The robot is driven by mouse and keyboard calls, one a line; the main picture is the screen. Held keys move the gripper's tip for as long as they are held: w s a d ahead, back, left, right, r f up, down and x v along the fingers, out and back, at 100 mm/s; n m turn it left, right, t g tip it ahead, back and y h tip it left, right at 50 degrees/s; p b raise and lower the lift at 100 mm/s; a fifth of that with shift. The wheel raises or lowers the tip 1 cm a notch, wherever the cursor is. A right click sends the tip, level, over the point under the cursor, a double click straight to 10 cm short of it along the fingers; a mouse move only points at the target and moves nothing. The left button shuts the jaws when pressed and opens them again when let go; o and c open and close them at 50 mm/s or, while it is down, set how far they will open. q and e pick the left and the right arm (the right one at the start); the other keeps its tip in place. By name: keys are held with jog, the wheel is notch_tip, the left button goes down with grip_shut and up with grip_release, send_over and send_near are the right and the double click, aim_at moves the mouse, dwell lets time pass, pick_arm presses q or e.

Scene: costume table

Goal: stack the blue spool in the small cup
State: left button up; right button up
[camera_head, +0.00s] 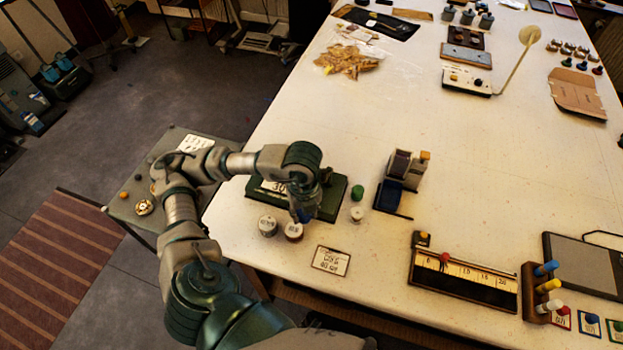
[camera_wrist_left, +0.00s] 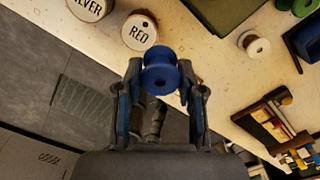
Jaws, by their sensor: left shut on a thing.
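A blue spool (camera_wrist_left: 160,72) is gripped between the two fingers of my left gripper (camera_wrist_left: 160,84) in the left wrist view. In the head view my left gripper (camera_head: 302,206) is over the front of a dark green holder (camera_head: 332,204), and a bit of blue shows at its fingers. In the left wrist view one is lettered RED (camera_wrist_left: 139,32), beyond the blue spool, and the other ends in VER (camera_wrist_left: 90,7). I cannot tell for certain which thing is the small cup.
A white spool (camera_head: 357,213) and a green spool (camera_head: 356,193) stand right of the holder. A lettered card (camera_head: 331,261) lies in front. A dark-framed device (camera_head: 401,182) and a ruler-like tray (camera_head: 466,281) are farther right. The table's left edge is close.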

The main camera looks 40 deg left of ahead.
pick_arm(q)
jog(key=shift+w+a+r+n, duration=0.45)
jog(key=shift+w+a+n, duration=0.1)
jog(key=shift+n, duration=0.35)
jog(key=w+a, duration=0.3)
jog(key=w, duration=0.1)
jog(key=w+a+f+p, duration=0.1)
jog(key=w+a, duration=0.2)
jog(key=w+a+p, duration=0.1)
jog(key=w+a, duration=0.3)
jog(key=shift+w+f, duration=0.3)
jog(key=shift+f, duration=0.05)
jog(key=shift+w, duration=0.2)
jog(key=shift+d+f, duration=0.1)
notch_tip(320, 180, down, 2)
jog(key=shift+d+f, duration=0.15)
jog(key=shift+f, duration=0.45)
jog(key=shift+c, duration=0.4)
jog(key=shift+a, duration=0.3)
jog(key=o, duration=0.9)
jog(key=shift+a+f, duration=0.15)
jog(key=shift+a, duration=0.15)
jog(key=shift+d, duration=0.25)
jog(key=shift+d+r, duration=0.1)
jog(key=shift+r, duration=0.15)
notch_tip(320, 180, up, 12)
jog(key=shift+f, duration=0.1)
pick_arm(e)
jog(key=shift+d+r, duration=0.45)
jog(key=shift+r, duration=0.35)
